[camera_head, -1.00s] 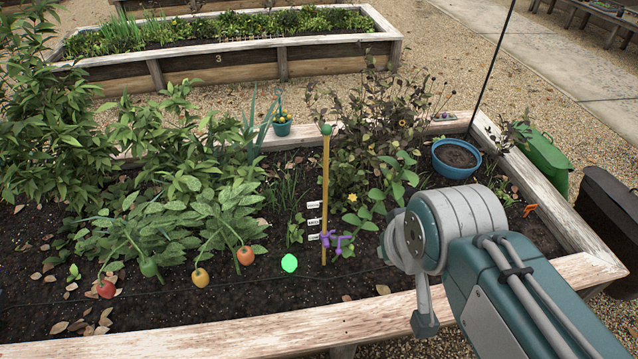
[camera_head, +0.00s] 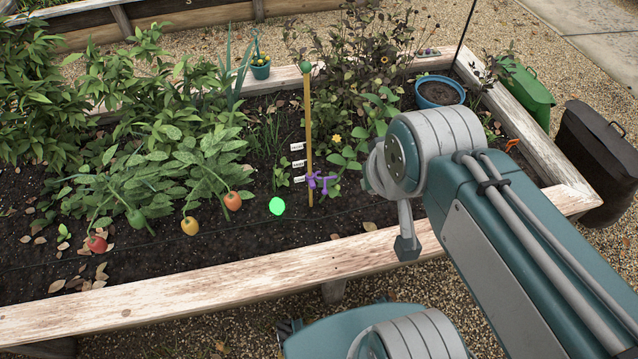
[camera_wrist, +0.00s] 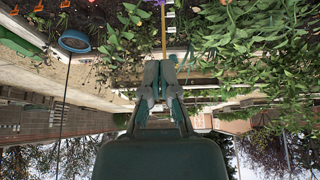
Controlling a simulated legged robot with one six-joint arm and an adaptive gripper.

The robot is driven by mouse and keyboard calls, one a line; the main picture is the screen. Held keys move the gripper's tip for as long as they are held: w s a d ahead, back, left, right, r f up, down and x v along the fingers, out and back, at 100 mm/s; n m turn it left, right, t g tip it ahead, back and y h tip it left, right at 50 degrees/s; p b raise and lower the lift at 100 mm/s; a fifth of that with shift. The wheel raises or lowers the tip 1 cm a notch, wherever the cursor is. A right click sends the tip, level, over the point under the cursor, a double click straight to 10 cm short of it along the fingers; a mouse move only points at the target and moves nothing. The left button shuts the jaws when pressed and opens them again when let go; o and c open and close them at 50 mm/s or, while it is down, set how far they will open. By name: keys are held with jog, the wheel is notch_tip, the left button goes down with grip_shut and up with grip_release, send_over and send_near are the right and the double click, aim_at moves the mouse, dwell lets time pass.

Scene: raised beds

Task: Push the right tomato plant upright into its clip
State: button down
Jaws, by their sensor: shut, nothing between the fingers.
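The right tomato plant (camera_head: 208,157) leans low toward the bed's front in the head view, with a yellow tomato (camera_head: 190,226) and an orange tomato (camera_head: 232,201) hanging near the soil. To its right, a wooden stake (camera_head: 309,130) stands upright with a purple clip (camera_head: 319,183) low on it. The plant's stem is apart from the clip. My gripper (camera_wrist: 161,63) shows in the wrist view, fingers together and empty, in line with the stake (camera_wrist: 164,35). In the head view my arm hides the gripper's end. I see no contact with the plant.
A bright green disc (camera_head: 277,206) shows between plant and stake. The left plant's red tomato (camera_head: 96,243) hangs further left. The bed's wooden front edge (camera_head: 200,287) crosses below. A blue pot (camera_head: 440,93) stands at the back right. Dark, bushy plants are behind the stake.

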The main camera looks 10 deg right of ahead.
aim_at(372, 129)
dwell(0.3)
